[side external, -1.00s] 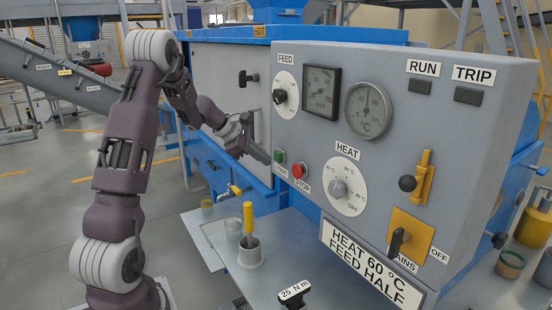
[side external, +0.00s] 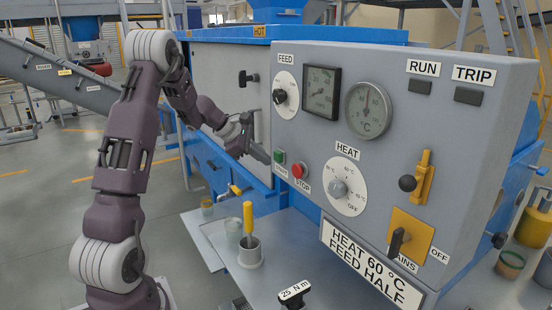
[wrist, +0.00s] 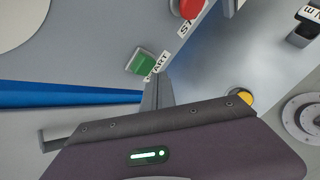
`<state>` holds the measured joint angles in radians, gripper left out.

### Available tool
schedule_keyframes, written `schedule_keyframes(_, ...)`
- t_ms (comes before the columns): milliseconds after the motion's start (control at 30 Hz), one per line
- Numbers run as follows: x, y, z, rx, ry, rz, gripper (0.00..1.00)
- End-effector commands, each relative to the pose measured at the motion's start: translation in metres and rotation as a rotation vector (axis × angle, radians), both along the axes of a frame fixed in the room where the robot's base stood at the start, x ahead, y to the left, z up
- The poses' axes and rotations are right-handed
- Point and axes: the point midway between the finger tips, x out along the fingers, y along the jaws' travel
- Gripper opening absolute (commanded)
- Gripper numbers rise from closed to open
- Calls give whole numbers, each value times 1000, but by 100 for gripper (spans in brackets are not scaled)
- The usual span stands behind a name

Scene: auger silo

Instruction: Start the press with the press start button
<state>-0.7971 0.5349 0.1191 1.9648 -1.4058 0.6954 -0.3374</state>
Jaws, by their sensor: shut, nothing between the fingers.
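The green start button (side external: 280,156) sits at the lower left of the grey control panel, above its START label and left of the red stop button (side external: 298,170). My gripper (side external: 267,159) is shut and empty, its tips just left of the green button in the side view. In the wrist view the start button (wrist: 143,62) shows uncovered, just beyond and slightly left of my fingertips (wrist: 155,80). A small gap seems to remain; I cannot tell whether they touch. The RUN lamp (side external: 419,86) and TRIP lamp (side external: 467,96) look dark.
The red stop button (wrist: 188,8) is close to the start button. The panel also carries a feed dial (side external: 280,96), a heat dial (side external: 338,189) and a mains switch (side external: 398,241). A cup with a yellow-handled tool (side external: 249,250) stands on the bench below.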

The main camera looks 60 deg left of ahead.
Motion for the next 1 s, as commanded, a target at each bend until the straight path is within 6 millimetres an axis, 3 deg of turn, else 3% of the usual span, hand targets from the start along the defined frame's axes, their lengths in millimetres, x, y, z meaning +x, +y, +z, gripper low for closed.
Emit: schedule_keyframes(1000, 9, 0, 0, 0, 0, 0, 0)
